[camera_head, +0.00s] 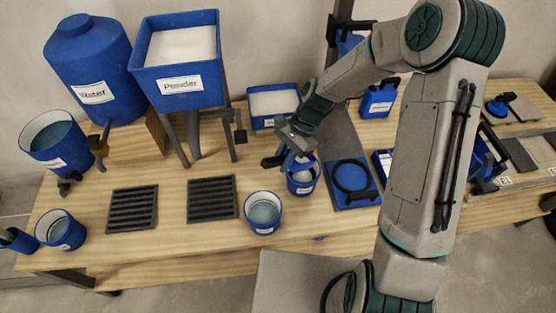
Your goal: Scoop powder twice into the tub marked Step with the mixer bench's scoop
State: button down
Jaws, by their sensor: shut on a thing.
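My gripper (291,146) is shut on a blue piece that looks like the scoop (271,161), mostly hidden by the jaws. It is over a small blue tub (302,189) with pale contents and a white label. I cannot read the label, so I cannot tell if this is the tub marked Step. Whether the scoop touches the tub or holds powder is unclear. A blue bin of white powder (274,102) stands behind my gripper, its label partly hidden. A blue hopper marked Powder (179,84), full of white powder, stands on legs to the left.
A blue Water tank (88,62) and an open bucket (42,157) are at the left. Labelled tubs stand at the front middle (262,226) and front left (60,240). Two dark slotted grates (212,198) lie between. A blue plate with a black ring (353,199) is right of my gripper.

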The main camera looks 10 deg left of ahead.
jog(key=shift+w+d+r+g+y+p, duration=0.85)
jog(key=shift+w+d+g+y+p, duration=0.15)
jog(key=shift+w, duration=0.1)
jog(key=shift+w+d+r+g+y+p, duration=0.35)
jog(key=shift+w+d+r+g+y, duration=0.15)
jog(key=shift+w+d+g+y, duration=0.25)
jog(key=shift+r+t+h+p, duration=0.45)
jog(key=shift+r+h+p, duration=0.1)
jog(key=shift+r+p, duration=0.3)
notch_tip(320, 180, up, 5)
jog(key=t+h+p, duration=0.1)
jog(key=t+h, duration=0.4)
jog(key=shift+r+t, duration=0.15)
jog(key=shift+t, duration=0.15)
jog(key=shift+d, duration=0.1)
